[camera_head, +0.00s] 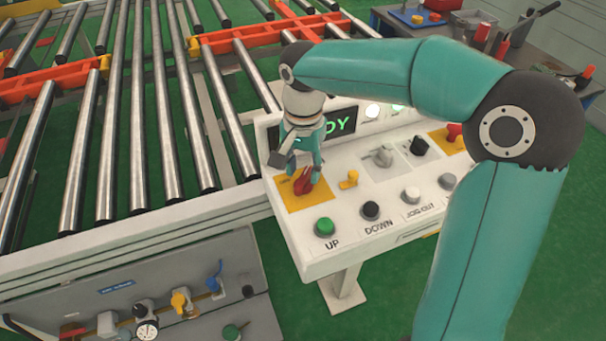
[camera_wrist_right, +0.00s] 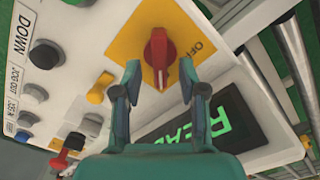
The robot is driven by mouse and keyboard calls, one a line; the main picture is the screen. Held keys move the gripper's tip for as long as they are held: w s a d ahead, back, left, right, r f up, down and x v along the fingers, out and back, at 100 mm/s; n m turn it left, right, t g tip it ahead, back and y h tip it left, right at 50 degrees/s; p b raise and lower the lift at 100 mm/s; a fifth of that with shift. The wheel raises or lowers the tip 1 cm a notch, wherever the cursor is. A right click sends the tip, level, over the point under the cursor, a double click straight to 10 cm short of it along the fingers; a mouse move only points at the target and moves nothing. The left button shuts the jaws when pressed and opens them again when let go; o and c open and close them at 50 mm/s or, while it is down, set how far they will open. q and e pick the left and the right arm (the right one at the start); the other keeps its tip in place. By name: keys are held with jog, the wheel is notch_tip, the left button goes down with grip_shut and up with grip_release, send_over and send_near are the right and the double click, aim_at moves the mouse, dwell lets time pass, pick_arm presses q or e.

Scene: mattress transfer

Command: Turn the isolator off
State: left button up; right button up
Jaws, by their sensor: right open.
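The isolator is a red rotary switch (camera_head: 303,182) on a yellow plate (camera_head: 318,202) at the left end of the white control panel. In the right wrist view the red switch (camera_wrist_right: 158,58) points along the picture's vertical, and the word OFF shows on the plate beside it. My right gripper (camera_head: 304,162) is over the switch, pointing down at it. In the right wrist view its two fingers (camera_wrist_right: 160,72) are apart, one on each side of the handle, with visible gaps. I cannot tell whether either finger touches it. My left gripper is not in view.
A green UP button (camera_head: 325,227) and a black DOWN button (camera_head: 370,210) sit near the panel's front edge. A small yellow switch (camera_head: 348,180) is close on the right. A lit green display (camera_wrist_right: 205,120) is behind the isolator. The roller conveyor (camera_head: 150,120) lies to the left.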

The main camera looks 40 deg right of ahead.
jog(key=shift+f, duration=1.1)
grip_shut()
